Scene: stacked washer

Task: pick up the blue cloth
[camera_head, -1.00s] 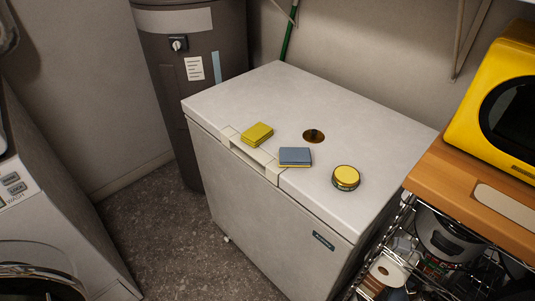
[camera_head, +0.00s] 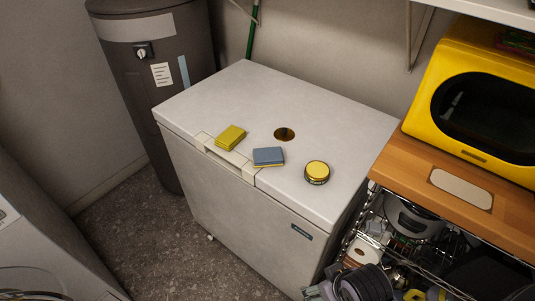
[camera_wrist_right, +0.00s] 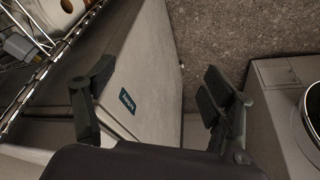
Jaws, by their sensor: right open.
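The blue cloth (camera_head: 268,156) is a small flat blue-grey rectangle with a thin yellow edge below. It lies on the white chest freezer's lid (camera_head: 225,95), near the front edge, just right of the latch. My right gripper (camera_wrist_right: 156,78) is open and empty in the right wrist view. It points at the freezer's front panel (camera_wrist_right: 150,75), with its fingers spread apart. The blue cloth is not in the wrist view. My left gripper is in neither view.
A yellow sponge (camera_head: 230,137), a round yellow-topped tin (camera_head: 317,172) and a dark brass disc (camera_head: 284,134) share the lid. A wire rack with a wooden top (camera_head: 420,153) and a yellow microwave (camera_head: 478,105) stand right. A washer (camera_head: 45,245) stands left; floor is clear between.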

